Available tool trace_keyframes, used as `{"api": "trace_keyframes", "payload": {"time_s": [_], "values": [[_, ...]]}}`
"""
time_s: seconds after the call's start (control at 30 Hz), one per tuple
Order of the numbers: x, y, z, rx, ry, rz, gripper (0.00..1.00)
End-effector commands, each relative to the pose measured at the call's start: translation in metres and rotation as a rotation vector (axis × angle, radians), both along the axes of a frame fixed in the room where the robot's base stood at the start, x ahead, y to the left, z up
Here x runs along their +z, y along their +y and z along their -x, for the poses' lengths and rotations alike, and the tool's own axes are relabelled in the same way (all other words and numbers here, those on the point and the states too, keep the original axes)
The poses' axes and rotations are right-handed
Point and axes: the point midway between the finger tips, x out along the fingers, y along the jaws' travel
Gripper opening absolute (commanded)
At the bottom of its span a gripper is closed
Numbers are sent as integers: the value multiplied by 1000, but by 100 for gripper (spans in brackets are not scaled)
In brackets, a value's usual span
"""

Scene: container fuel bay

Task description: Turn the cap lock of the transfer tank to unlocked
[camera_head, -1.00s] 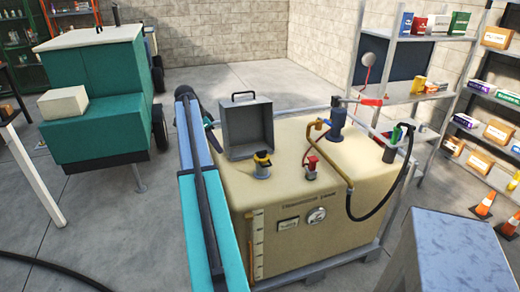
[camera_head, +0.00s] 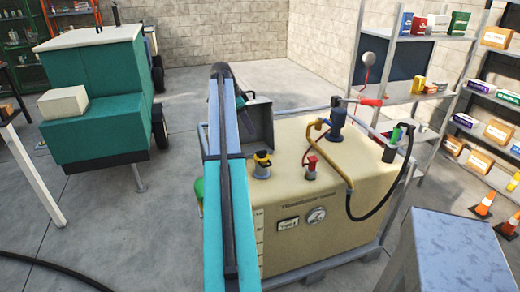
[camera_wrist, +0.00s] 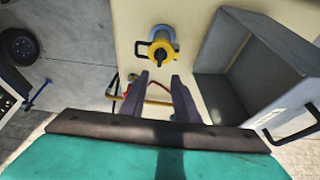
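The transfer tank (camera_head: 350,220) is a large beige box with a gauge on its front. On its top, near the front left, stands a cap (camera_head: 262,163) with a yellow collar and a dark handle. The cap also shows in the wrist view (camera_wrist: 162,50), at upper middle, with a grey-blue base. My gripper (camera_wrist: 159,92) has two dark fingers apart with nothing held between them. The cap lies beyond the fingertips and is not touched. In the head view my arm mostly hides the gripper, above the tank's left side. I cannot tell the lock's setting.
An open grey box (camera_head: 258,122) stands on the tank behind the cap, close to my arm. A red valve (camera_head: 312,167), a blue pump (camera_head: 337,122) and a black hose (camera_head: 385,205) are to the right. A teal machine (camera_head: 100,100) stands at left on open floor.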

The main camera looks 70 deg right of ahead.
Motion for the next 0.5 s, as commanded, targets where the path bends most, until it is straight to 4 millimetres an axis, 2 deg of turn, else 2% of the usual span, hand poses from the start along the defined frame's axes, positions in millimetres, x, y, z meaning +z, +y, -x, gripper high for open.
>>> {"api": "trace_keyframes", "payload": {"time_s": [0.17,0.5], "values": [[-12,-3,4,0,1,-1,28],[-51,-13,17,-1,1,-1,28]]}}
